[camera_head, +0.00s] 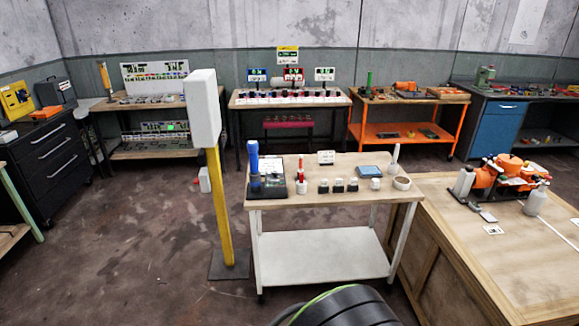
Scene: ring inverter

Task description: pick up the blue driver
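The blue driver (254,158) stands upright at the left end of a small workbench (330,202) with a wooden top and white legs. Its lower end meets a dark tray (277,187) holding small parts; how it is seated there is too small to tell. A dark, rounded part with a green line shows at the bottom edge of the view and is probably mine. My gripper is not in view.
A yellow post with a white box (203,108) stands just left of the workbench. Red-and-white, black and white small items stand along its top. A large wooden table (470,255) adjoins on the right. The floor (130,240) at left is open.

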